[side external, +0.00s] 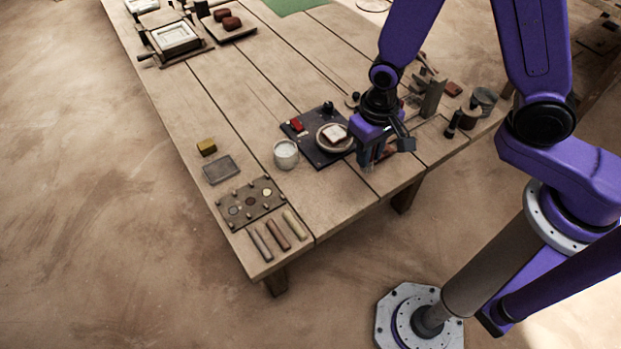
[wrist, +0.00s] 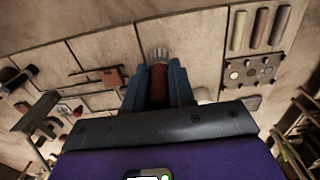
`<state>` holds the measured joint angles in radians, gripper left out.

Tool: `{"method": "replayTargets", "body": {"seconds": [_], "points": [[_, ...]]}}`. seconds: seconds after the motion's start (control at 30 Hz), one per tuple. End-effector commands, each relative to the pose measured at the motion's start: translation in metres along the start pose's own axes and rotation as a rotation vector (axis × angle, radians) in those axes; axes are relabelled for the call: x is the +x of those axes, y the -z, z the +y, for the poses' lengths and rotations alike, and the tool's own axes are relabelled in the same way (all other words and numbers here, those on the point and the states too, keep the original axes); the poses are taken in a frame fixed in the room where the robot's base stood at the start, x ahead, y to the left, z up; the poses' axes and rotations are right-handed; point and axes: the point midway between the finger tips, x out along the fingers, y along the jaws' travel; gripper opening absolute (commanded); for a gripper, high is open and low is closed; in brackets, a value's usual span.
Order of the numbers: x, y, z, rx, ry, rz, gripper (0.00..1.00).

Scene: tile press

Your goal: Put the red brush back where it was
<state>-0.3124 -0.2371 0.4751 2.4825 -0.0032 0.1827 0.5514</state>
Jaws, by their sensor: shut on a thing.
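My gripper (side external: 370,160) is shut on the red brush (wrist: 158,82) in the wrist view. The brush has a red-brown handle between the two blue-grey fingers, and its pale grey bristles stick out beyond the fingertips. In the side view my gripper is near the front edge of the table, at the right of the dark board (side external: 318,157). There the brush is mostly hidden by the fingers. Whether it touches the table is hard to tell.
The dark board bears a round plate with a pale tile (side external: 335,132) and a red block (side external: 296,124). A white cup (side external: 286,153) stands at its left. A pegged board (side external: 247,205) and several rods (side external: 278,235) lie front left. Tools and a metal cup (side external: 484,98) stand right.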

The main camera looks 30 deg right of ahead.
Motion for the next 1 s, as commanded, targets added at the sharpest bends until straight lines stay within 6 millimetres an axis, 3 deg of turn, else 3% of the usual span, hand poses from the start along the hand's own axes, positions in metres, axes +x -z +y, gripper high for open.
{"method": "replayTargets", "body": {"seconds": [0.17,0.63,1.0], "points": [[0.005,0.003,-0.004,0.001,0.000,0.000,0.00],[0.042,0.078,-0.041,0.003,0.000,0.000,0.00],[0.089,0.110,-0.058,0.001,-0.001,-0.002,0.00]]}}
